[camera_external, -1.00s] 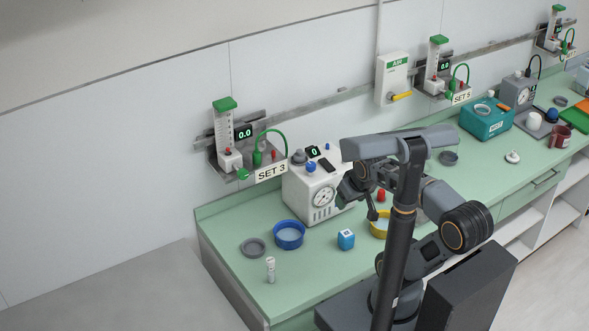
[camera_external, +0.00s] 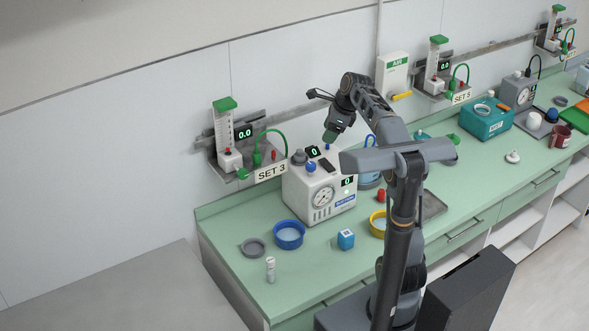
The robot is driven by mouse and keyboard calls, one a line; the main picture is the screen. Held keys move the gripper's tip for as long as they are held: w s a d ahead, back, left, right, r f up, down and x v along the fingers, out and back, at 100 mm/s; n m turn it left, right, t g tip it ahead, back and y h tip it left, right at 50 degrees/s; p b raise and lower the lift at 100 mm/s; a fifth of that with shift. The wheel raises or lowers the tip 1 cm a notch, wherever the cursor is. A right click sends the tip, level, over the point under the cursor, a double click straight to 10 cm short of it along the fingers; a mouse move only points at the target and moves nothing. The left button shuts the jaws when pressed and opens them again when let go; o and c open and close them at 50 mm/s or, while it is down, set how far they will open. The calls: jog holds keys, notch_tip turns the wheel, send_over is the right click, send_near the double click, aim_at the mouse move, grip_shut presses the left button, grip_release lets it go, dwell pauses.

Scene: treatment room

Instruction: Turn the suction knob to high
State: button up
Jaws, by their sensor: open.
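The white suction unit (camera_external: 308,207) stands on the green counter below the SET 3 sign, with a round gauge on its front. My gripper (camera_external: 323,116) is open and empty, in the air above and to the right of the unit's top, apart from the knobs.
The SET 3 flowmeter (camera_external: 226,135) is on the wall at left. A white wall box (camera_external: 391,76) hangs behind my arm.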

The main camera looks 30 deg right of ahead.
aim_at(311, 164)
jog(key=shift+m, duration=0.6)
jog(key=x, duration=1.4)
jog(key=shift+s+p, duration=0.15)
jog(key=shift+p, duration=0.2)
jog(key=shift+c, duration=0.2)
jog(key=c, duration=0.8)
jog(key=shift+c, duration=0.2)
